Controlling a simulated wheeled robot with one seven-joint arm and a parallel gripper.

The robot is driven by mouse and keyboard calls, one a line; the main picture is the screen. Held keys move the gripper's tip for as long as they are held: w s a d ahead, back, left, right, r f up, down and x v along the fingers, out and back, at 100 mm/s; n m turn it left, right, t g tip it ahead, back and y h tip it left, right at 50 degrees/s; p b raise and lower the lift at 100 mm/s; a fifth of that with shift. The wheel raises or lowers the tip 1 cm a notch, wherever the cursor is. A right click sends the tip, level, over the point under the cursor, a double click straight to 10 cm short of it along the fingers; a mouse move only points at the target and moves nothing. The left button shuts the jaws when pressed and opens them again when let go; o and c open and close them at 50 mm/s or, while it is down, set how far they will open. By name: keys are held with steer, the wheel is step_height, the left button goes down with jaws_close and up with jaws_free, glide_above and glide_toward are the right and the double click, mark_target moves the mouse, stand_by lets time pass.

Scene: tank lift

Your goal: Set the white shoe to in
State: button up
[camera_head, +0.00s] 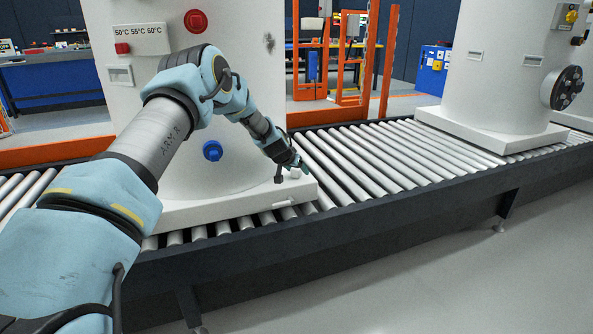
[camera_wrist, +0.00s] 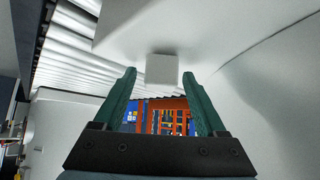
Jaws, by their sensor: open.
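The white shoe (camera_wrist: 161,69) appears to be the small pale block that stands out from the white tank base (camera_wrist: 190,30) in the wrist view. A small white block also shows at the tank base's corner in the head view (camera_head: 295,173). My gripper (camera_wrist: 160,75) is open, with its two green fingers on either side of the block and gaps between. Whether the fingertips reach past its face is hard to tell. In the head view my gripper (camera_head: 297,163) is small, close above that corner and partly hides it.
The near white tank (camera_head: 225,165) with a blue knob (camera_head: 212,151) stands on the roller conveyor (camera_head: 390,155). A second tank (camera_head: 500,75) stands farther right. Bare rollers lie between them. The conveyor's dark side rail (camera_head: 400,210) runs along the front, with clear floor before it.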

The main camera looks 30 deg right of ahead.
steer(key=v, duration=1.1)
steer(key=shift+f, duration=0.1)
